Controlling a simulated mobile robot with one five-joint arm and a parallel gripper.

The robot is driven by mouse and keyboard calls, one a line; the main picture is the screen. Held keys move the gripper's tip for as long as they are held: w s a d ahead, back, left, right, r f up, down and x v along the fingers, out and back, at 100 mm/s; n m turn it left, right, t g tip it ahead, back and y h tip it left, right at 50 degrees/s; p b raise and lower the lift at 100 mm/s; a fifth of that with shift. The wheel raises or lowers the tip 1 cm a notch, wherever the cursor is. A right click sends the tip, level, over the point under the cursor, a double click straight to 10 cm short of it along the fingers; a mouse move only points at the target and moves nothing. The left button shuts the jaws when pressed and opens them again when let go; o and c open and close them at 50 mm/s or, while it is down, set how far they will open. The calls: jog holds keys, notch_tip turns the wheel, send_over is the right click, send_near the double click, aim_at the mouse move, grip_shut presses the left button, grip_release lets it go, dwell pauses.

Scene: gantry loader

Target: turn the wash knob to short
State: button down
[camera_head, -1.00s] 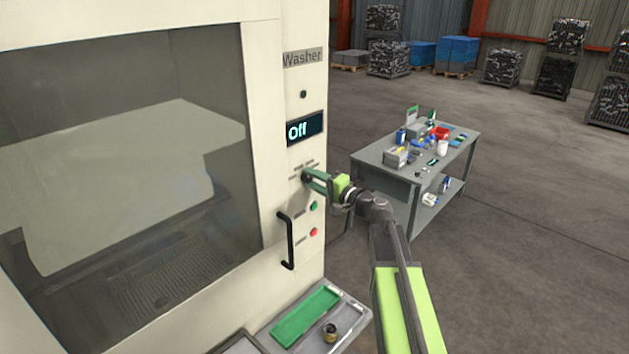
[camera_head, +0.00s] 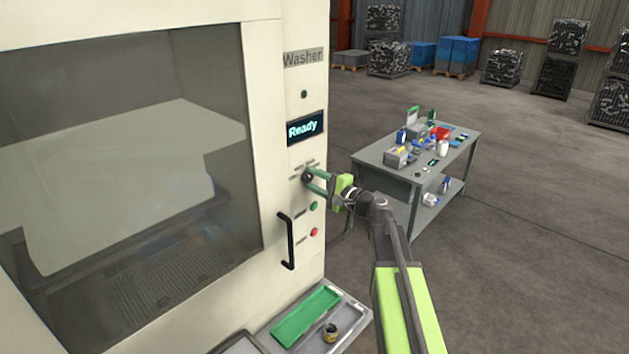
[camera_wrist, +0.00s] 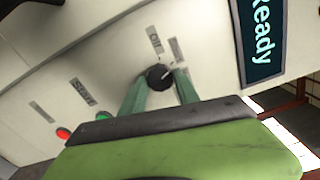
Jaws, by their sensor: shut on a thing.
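The black wash knob (camera_head: 307,177) is on the washer's control panel, below the display. The display (camera_head: 307,128) reads "Ready". A green button (camera_head: 313,206) and a red button (camera_head: 314,232) sit below the knob.
The washer door's black handle (camera_head: 287,241) stands out to the left below the knob. A tray with a green mat (camera_head: 306,316) and a small round part (camera_head: 330,333) is below. A grey workbench (camera_head: 397,170) with several items stands behind my arm.

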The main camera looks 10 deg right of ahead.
jog(key=c, duration=0.9)
grip_release()
jog(key=v, duration=1.7)
jog(key=shift+d, duration=0.15)
jog(key=shift+s, duration=0.1)
